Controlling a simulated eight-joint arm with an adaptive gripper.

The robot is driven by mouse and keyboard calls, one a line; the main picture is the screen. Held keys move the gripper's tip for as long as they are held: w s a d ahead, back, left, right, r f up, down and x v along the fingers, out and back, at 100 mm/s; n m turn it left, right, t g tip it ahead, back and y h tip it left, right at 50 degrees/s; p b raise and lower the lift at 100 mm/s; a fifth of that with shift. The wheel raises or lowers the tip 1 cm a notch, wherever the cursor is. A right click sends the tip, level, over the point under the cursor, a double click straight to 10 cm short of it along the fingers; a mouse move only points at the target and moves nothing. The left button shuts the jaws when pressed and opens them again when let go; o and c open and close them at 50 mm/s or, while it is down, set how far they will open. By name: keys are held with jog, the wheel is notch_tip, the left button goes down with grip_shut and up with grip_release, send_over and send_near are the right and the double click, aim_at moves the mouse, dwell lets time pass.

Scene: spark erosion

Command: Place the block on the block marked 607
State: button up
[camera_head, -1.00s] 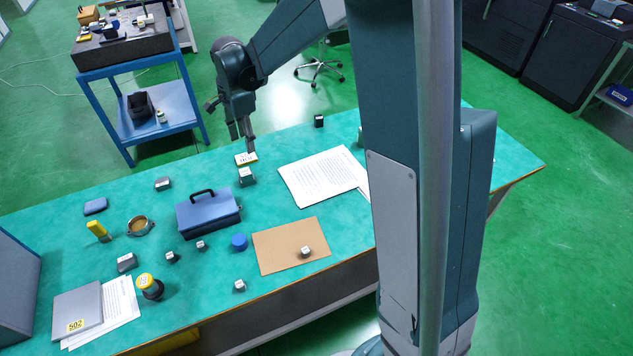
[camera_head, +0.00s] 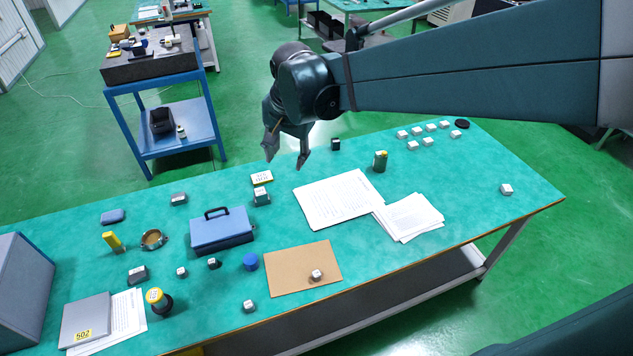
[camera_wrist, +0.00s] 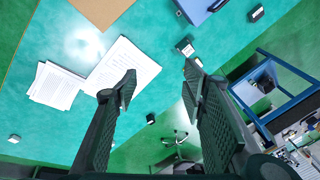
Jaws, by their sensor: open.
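Several small grey blocks with white tops are spread over the green table (camera_head: 450,215); their markings are too small to read, so I cannot tell which is 607. Another block (camera_head: 316,276) sits on the brown board (camera_head: 285,270). Others stand near the front (camera_head: 249,306) and at the right end (camera_head: 506,190). My gripper (camera_head: 286,160) is open and empty, above the far side of the table; its fingers (camera_wrist: 160,75) are apart in the wrist view.
A blue case (camera_head: 222,232) stands left of the larger block. Papers (camera_head: 340,199) lie to its right. Several pale blocks (camera_head: 428,142) are grouped at the far right. The right front is mostly clear.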

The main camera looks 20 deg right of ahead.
jog(key=s+d+n+t, duration=0.1)
jog(key=s+n, duration=0.3)
jog(key=s, duration=0.6)
jog(key=s+d+n+t, duration=0.2)
jog(key=s+n, duration=0.3)
jog(key=s, duration=0.6)
jog(key=shift+s+d+t, duration=0.15)
jog(key=shift+d+t, duration=0.15)
jog(key=shift+d, duration=0.2)
